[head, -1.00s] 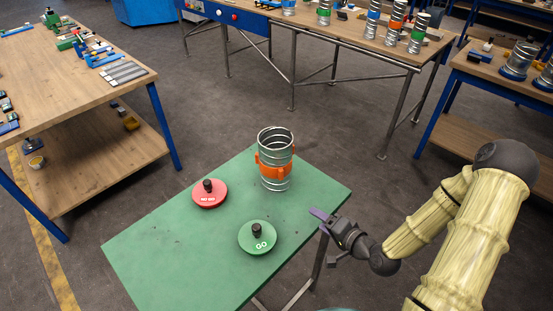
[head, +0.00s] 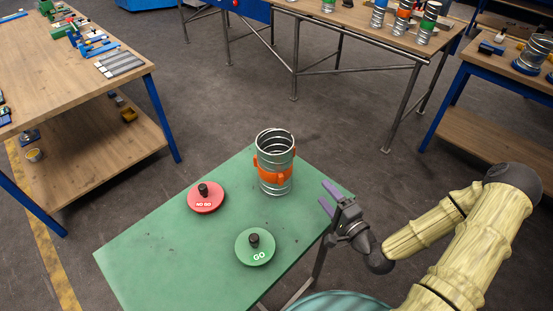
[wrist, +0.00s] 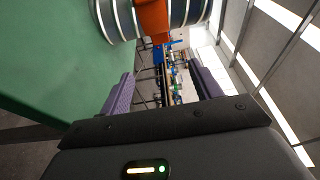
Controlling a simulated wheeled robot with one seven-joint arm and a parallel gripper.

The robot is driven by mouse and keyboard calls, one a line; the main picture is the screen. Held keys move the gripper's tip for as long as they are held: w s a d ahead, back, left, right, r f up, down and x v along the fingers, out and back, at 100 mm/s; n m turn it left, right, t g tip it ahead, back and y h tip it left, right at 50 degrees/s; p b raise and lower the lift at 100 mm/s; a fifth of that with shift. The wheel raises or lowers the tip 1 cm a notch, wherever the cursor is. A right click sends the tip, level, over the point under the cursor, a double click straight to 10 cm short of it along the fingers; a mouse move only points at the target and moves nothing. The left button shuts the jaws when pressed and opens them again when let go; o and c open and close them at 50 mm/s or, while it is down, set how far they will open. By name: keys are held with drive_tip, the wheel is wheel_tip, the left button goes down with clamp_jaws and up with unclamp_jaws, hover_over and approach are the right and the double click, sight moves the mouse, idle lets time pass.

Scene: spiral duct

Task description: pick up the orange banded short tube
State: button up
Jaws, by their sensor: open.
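The orange banded short tube (head: 275,180) stands upright near the far right edge of the green table (head: 150,270). It is a ribbed, shiny metal duct with an open top and an orange clamp band around its lower half. My gripper (head: 329,197) is open and empty, to the right of the tube and apart from it, by the table's right edge. In the wrist view the tube (wrist: 182,12) shows at the top, only partly in frame, ahead of the open fingers (wrist: 164,95).
A red NO GO disc (head: 206,199) and a green GO disc (head: 255,250), each with a black knob, lie on the green table. A wooden bench (head: 90,70) stands at left. Another bench (head: 370,40) at the back holds several banded tubes. The green table's near left part is clear.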

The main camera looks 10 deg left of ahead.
drive_tip(key=shift+s, duration=0.2)
drive_tip(key=shift+w, duration=0.1)
drive_tip(key=p+x, duration=0.4)
drive_tip(key=x, duration=0.8)
drive_tip(key=shift+w, duration=0.15)
drive_tip(key=shift+a+p, duration=0.1)
drive_tip(key=shift+p, duration=0.2)
drive_tip(key=p+x, duration=0.2)
drive_tip(key=x, duration=0.3)
drive_tip(key=shift+w+p, duration=0.1)
drive_tip(key=shift+p, duration=0.3)
drive_tip(key=shift+d, duration=0.25)
